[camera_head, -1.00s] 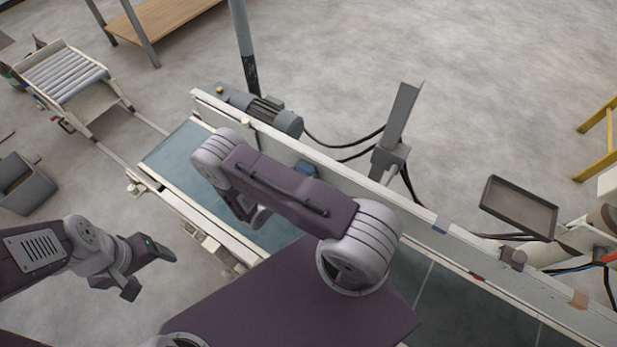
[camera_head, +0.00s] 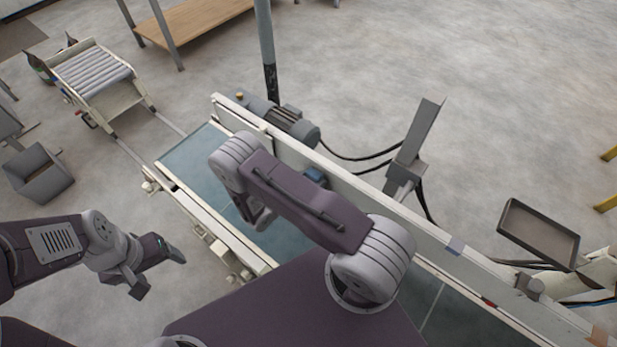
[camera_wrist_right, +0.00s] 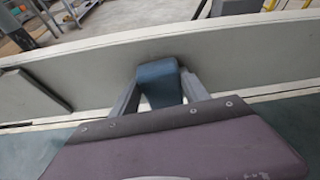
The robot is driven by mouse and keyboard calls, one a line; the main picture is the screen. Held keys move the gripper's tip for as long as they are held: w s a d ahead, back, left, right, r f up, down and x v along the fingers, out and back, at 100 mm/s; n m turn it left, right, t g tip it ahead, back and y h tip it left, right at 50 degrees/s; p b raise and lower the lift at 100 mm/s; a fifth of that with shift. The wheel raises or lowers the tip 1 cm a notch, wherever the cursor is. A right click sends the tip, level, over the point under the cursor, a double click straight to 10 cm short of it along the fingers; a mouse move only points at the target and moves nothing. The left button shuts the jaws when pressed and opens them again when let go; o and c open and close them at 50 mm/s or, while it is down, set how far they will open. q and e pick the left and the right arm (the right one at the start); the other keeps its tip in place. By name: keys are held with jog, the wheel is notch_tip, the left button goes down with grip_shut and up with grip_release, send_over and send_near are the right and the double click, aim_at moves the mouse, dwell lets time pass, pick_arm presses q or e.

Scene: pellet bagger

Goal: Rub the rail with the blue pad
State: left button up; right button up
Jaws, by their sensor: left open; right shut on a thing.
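The blue pad (camera_wrist_right: 158,84) is held between the fingers of my right gripper (camera_wrist_right: 160,95) in the right wrist view. My right gripper is shut on it, and the pad's far end is at the pale side rail (camera_wrist_right: 90,55) of the conveyor; I cannot tell if they are pressed together. In the head view a bit of the blue pad (camera_head: 315,177) shows beside the rail (camera_head: 340,178), with my right arm hiding most of the gripper. My left gripper (camera_head: 160,270) is open and empty at the left, over the floor.
The teal conveyor belt (camera_head: 205,160) runs under my right arm. A motor (camera_head: 285,122) and a grey post (camera_head: 413,145) stand behind the rail. A brown tray (camera_head: 538,232) is at right, a roller stand (camera_head: 95,80) and grey bin (camera_head: 38,173) at left.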

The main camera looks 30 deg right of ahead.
aim_at(348, 194)
jog(key=shift+s+d, duration=0.25)
jog(key=shift+s, duration=0.25)
jog(key=shift+s+d, duration=0.25)
jog(key=shift+s, duration=0.25)
jog(key=shift+s+d+r+p, duration=0.1)
jog(key=shift+s+d+p, duration=0.1)
jog(key=shift+s+p, duration=0.25)
jog(key=shift+s+d+r+p, duration=0.15)
jog(key=shift+s+p, duration=0.15)
jog(key=shift+s, duration=0.2)
jog(key=shift+s+d+f, duration=0.2)
jog(key=shift+s+d, duration=0.1)
jog(key=shift+s, duration=0.45)
jog(key=shift+s+d+p, duration=0.2)
jog(key=shift+s+p, duration=0.15)
jog(key=shift+s, duration=0.2)
jog(key=shift+s+d+p, duration=0.2)
jog(key=shift+s+p, duration=0.1)
jog(key=shift+s, duration=0.2)
jog(key=shift+s+d, duration=0.15)
jog(key=shift+s, duration=0.35)
jog(key=shift+s+d+p, duration=0.3)
jog(key=shift+s+p, duration=0.05)
jog(key=shift+s, duration=0.25)
jog(key=shift+s+d+p, duration=0.3)
jog(key=shift+s+p, duration=0.05)
jog(key=shift+s, duration=0.25)
jog(key=shift+s+d, duration=0.1)
jog(key=shift+s, duration=0.25)
